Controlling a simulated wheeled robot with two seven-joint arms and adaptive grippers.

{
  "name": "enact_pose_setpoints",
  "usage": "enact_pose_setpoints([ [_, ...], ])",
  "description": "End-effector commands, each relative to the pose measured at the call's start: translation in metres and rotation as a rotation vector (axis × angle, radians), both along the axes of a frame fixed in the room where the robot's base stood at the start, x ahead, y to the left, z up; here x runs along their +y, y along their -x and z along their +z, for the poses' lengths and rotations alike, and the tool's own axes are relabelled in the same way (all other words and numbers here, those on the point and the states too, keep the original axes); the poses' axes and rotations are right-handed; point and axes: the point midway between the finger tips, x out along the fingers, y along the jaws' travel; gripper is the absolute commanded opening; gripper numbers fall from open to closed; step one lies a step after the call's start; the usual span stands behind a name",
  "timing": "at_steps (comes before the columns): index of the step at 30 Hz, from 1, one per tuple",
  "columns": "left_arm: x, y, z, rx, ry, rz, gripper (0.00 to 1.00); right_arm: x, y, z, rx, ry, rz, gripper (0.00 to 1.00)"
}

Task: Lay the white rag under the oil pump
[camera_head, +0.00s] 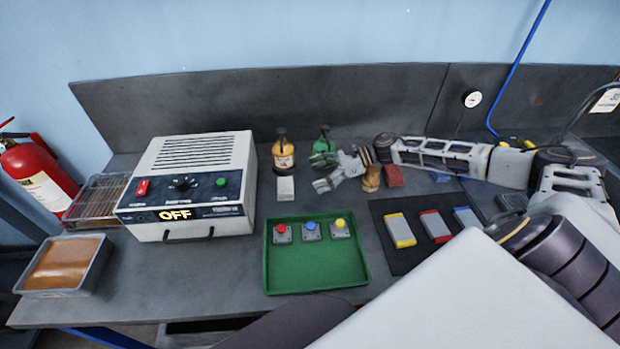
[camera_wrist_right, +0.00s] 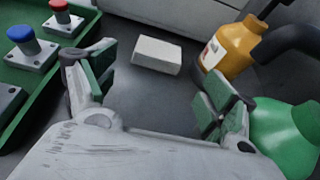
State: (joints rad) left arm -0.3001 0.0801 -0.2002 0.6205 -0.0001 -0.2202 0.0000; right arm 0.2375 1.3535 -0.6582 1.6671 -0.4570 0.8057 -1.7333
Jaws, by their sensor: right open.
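A small white folded pad, the white rag (camera_head: 285,188), lies flat on the bench just in front of the amber pump bottle (camera_head: 283,157); a small gap shows between them in the right wrist view. A green pump bottle (camera_head: 322,146) stands to the right. I cannot read the labels to tell which is the oil pump. My right gripper (camera_head: 328,172) is open and empty, low over the bench, fingers pointing left toward the rag. In the right wrist view the rag (camera_wrist_right: 156,55) lies ahead between the open fingers (camera_wrist_right: 160,76). My left gripper is not in view.
A grey power unit (camera_head: 187,185) marked OFF stands left of the rag. A green tray (camera_head: 310,275) with three push buttons is in front. A dark mat (camera_head: 400,262) holds coloured blocks.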

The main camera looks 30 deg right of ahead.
Motion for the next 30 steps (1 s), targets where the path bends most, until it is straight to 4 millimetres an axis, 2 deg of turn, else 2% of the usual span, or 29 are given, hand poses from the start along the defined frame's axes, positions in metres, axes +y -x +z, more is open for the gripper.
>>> enact_pose_setpoints([
  [12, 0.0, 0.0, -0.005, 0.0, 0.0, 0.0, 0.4, -0.024, 0.012, 0.01, 0.002, 0.0, 0.001, 0.85],
  [30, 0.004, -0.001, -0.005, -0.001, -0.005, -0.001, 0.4, -0.026, 0.013, 0.012, 0.0, 0.0, 0.001, 0.85],
])
